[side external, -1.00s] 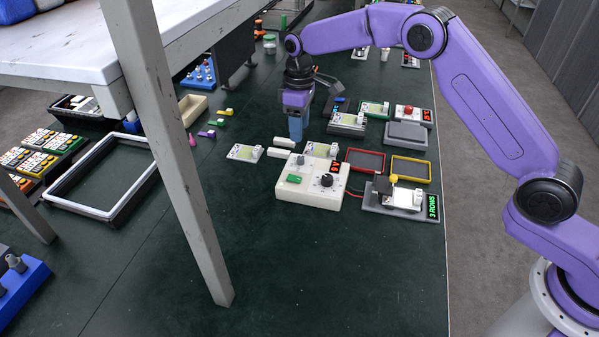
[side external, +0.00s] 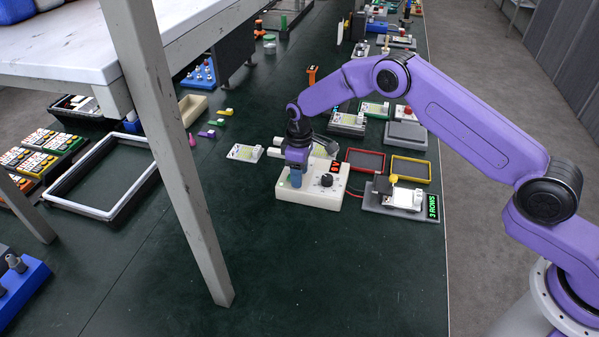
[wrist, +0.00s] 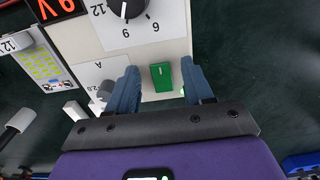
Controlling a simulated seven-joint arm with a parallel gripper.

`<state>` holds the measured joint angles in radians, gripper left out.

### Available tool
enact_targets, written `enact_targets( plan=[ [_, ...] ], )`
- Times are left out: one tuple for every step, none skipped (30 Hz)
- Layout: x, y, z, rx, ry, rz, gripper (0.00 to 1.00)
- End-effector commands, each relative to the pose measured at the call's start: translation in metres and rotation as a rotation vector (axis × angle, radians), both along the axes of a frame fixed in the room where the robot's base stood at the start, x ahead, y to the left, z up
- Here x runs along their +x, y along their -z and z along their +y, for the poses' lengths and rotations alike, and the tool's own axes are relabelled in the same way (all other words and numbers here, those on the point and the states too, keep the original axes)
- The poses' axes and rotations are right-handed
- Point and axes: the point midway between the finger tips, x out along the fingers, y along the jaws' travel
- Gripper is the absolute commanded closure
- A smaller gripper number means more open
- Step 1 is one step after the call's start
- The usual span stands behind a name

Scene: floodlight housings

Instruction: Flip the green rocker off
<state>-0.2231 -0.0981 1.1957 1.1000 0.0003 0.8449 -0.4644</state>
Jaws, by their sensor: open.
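The green rocker (wrist: 162,77) sits on the white control box, between and just beyond the two blue fingertips in the wrist view. My gripper (wrist: 159,78) is open, with one finger on each side of the rocker and nothing held. In the side view my gripper (side external: 295,180) is over the left front part of the white control box (side external: 322,200) and hides the rocker. Whether the fingers touch the rocker cannot be told.
The box carries a black dial (wrist: 128,5), a grey knob (wrist: 104,91) and a red digit display (wrist: 55,8). A grey board with a 3 ROWS display (side external: 433,207) stands to the right. The dark green table in front is clear.

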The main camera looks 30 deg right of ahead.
Motion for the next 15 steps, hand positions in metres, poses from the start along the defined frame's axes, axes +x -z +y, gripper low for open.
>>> enact_targets(
  plan=[
    [0.0002, 0.0015, 0.0001, 0.001, 0.0, -0.001, 0.49],
    [0.0002, 0.0019, 0.0001, 0.001, 0.0, -0.001, 0.49],
    [0.0002, 0.0022, 0.0001, 0.001, 0.0, -0.001, 0.49],
    [0.0001, 0.0023, 0.0001, 0.001, 0.0, -0.001, 0.49],
    [0.0002, 0.0023, 0.0001, 0.001, 0.0, -0.001, 0.49],
    [0.0002, 0.0022, 0.0001, 0.001, 0.0, -0.001, 0.49],
    [0.0001, 0.0022, 0.0001, 0.001, 0.0, -0.001, 0.49],
    [0.0001, 0.0022, 0.0001, 0.001, 0.0, -0.001, 0.49],
    [0.0001, 0.0021, 0.0001, 0.001, 0.0, -0.001, 0.49],
    [0.0001, 0.0021, 0.0001, 0.0, 0.0, 0.0, 0.59],
    [0.0001, 0.0021, 0.0001, 0.0, 0.0, 0.0, 0.68],
    [0.0001, 0.0021, 0.0001, 0.0, 0.0, 0.0, 0.81],
    [0.0001, 0.0021, 0.0001, 0.0, 0.0, 0.0, 0.91],
    [0.0001, 0.002, 0.0001, 0.0, 0.0, 0.0, 1.0],
    [0.0001, 0.002, 0.0001, 0.0, 0.0, 0.0, 1.0]
  ],
)
